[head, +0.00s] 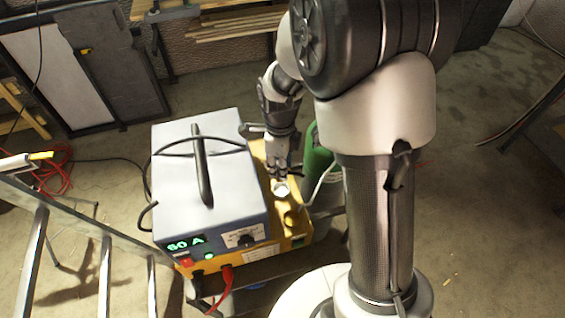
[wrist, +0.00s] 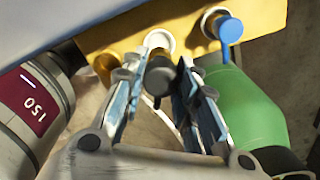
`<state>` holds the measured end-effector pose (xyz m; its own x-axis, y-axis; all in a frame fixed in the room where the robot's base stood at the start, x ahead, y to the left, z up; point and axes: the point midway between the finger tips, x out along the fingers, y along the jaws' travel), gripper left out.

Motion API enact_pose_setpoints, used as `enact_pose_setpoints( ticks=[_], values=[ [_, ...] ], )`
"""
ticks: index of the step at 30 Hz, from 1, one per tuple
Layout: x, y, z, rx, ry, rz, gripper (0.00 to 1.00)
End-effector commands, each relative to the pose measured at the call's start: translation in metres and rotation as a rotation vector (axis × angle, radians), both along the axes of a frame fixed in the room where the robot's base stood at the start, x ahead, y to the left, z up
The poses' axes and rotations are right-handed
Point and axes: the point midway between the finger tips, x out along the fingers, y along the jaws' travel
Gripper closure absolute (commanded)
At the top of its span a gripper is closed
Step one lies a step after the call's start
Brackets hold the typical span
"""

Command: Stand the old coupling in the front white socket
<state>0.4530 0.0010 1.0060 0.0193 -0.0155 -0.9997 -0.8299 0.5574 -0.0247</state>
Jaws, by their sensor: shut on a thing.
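In the wrist view my gripper (wrist: 157,72) is shut on a dark, round-ended piece, which I take for the old coupling (wrist: 160,82). The fingers hide its sides. A white-rimmed socket (wrist: 159,40) on the yellow ledge shows just beyond it; I cannot tell whether they touch. A second white-rimmed socket (wrist: 211,14) holds a blue piece (wrist: 230,32). In the head view my gripper (head: 282,170) points down at the ledge, close to a white ring (head: 281,189). The coupling is not clear there.
The yellow ledge (head: 298,236) runs beside a grey-blue welding machine (head: 180,215). A yellow fitting (wrist: 103,66) stands left of the nearer socket. A green cylinder (wrist: 240,110) is close on the right, and a grey one with a maroon label (wrist: 38,108) on the left. A ladder (head: 70,230) stands at left.

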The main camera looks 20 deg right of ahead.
Motion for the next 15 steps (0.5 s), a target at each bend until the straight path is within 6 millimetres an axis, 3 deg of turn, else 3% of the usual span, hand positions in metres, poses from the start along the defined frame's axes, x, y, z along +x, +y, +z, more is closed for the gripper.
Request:
enact_pose_setpoints(
  ticks=[15],
  values=[
    [0.001,0.0,-0.036,0.0,0.0,-0.002,0.98]
  ],
)
